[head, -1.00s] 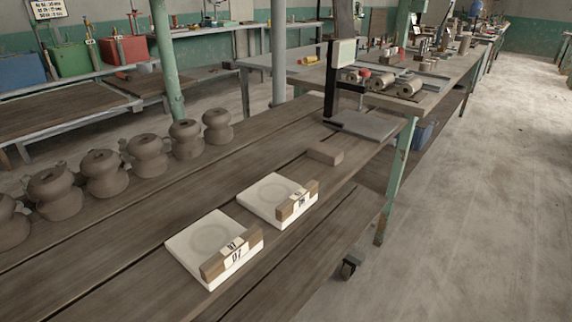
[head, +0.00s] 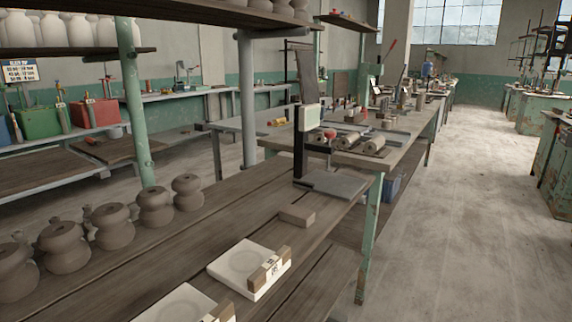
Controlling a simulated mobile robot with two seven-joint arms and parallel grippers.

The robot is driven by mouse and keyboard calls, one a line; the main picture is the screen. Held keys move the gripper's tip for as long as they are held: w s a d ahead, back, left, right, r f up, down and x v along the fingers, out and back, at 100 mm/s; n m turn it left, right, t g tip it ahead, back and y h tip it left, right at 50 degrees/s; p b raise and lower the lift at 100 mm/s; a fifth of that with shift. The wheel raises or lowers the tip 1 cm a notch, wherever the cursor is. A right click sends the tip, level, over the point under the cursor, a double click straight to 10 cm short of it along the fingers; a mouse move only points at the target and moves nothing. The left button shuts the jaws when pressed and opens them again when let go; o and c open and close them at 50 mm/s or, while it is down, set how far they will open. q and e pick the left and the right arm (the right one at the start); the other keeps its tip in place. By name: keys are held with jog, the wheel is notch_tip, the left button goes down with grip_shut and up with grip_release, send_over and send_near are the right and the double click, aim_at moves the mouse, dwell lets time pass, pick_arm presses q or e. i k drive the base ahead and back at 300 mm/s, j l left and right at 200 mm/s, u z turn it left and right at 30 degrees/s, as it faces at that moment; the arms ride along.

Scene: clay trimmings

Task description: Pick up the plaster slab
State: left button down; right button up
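Two white plaster slabs lie flat on the wooden bench. One slab (head: 236,258) is at the lower middle, with a faint round ring on top and a wooden block (head: 268,269) bearing a number label along its right edge. The other slab (head: 178,304) is nearer and cut off by the bottom edge; part of its wooden block (head: 219,313) shows. Neither of my grippers is in view.
A row of brown clay pots (head: 114,226) stands along the bench's left side. A small clay-coloured block (head: 297,215) and a scale with a flat plate (head: 336,185) and upright display (head: 312,118) sit farther back. Open concrete floor (head: 470,220) lies to the right.

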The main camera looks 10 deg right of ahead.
aim_at(249, 268)
jog(key=i+l+u, duration=0.35)
jog(key=l, duration=0.2)
jog(key=i+l+u, duration=0.4)
jog(key=l, duration=0.2)
jog(key=i+l+u, duration=0.2)
jog(key=l, duration=0.15)
jog(key=l+u, duration=0.15)
jog(key=l, duration=0.2)
